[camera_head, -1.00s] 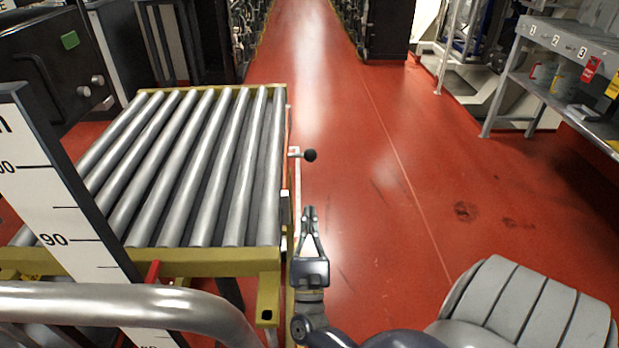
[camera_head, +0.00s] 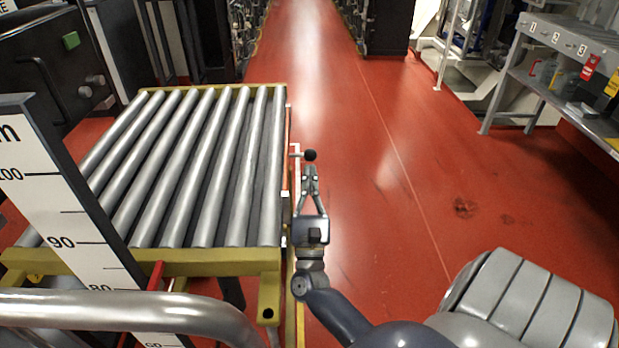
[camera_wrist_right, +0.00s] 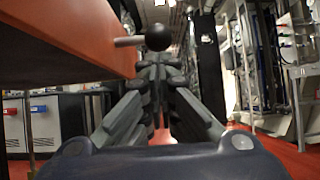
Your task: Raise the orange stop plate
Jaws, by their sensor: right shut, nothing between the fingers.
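A short lever with a black ball knob (camera_head: 310,155) sticks out from the right side of the roller table. The knob (camera_wrist_right: 158,37) also shows in the right wrist view, with its stem coming from a broad orange surface (camera_wrist_right: 65,35). I cannot tell for sure whether this surface is the stop plate; in the head view only a thin reddish strip shows along the table's side. My right gripper (camera_head: 310,172) is shut and empty, its fingertips just short of the knob. In the wrist view the fingertips (camera_wrist_right: 155,65) are a little below it; contact is unclear. My left gripper is out of view.
The roller table (camera_head: 140,262) has a yellow frame and bare steel rollers. A height scale (camera_head: 60,200) and a grey rail (camera_head: 130,308) stand in front. A shelf bench (camera_head: 560,45) is at the right. The red floor (camera_head: 390,180) right of the table is clear.

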